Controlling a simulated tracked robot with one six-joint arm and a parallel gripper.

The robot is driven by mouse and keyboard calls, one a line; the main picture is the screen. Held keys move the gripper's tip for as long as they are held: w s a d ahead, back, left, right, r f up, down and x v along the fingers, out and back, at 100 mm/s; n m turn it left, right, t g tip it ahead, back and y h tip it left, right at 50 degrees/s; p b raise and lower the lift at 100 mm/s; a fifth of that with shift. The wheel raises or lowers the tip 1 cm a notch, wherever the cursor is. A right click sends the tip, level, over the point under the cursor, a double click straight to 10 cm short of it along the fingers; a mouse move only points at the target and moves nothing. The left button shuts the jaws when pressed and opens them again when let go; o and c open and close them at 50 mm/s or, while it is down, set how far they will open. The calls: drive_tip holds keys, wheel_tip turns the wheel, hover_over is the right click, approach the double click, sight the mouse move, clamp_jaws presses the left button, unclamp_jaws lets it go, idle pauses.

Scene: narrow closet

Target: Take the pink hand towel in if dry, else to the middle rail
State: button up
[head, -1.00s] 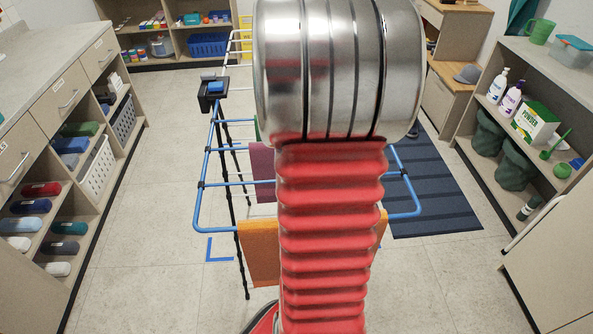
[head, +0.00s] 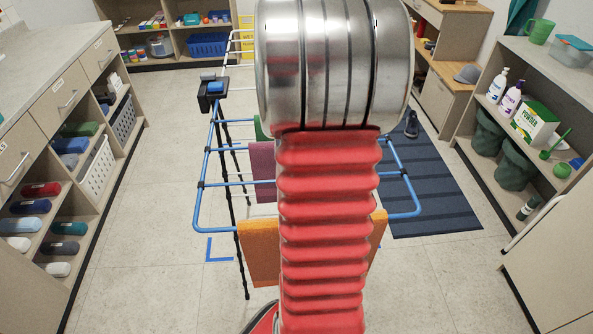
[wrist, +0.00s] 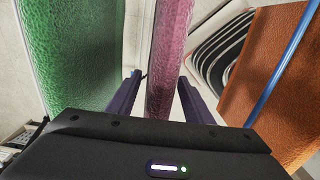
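The pink hand towel (head: 262,172) hangs on the blue-framed drying rack (head: 200,205), partly hidden behind my arm in the head view. In the wrist view the pink towel (wrist: 166,60) is seen nearly edge-on, hanging between the two dark fingers of my gripper (wrist: 160,82). The fingers are open, one on each side of it, with a narrow gap showing on both sides. The frames do not clearly tell whether the towel is wet or dry. My arm hides the gripper and much of the rack in the head view.
A green towel (wrist: 75,50) hangs close on the left of my gripper, and an orange towel (wrist: 262,75) on the right by a blue rail (wrist: 283,65). The orange towel (head: 260,250) is nearest in the head view. Shelves (head: 545,110) and drawers (head: 60,95) flank the floor.

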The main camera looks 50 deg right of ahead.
clamp_jaws()
idle(0.3)
idle(0.3)
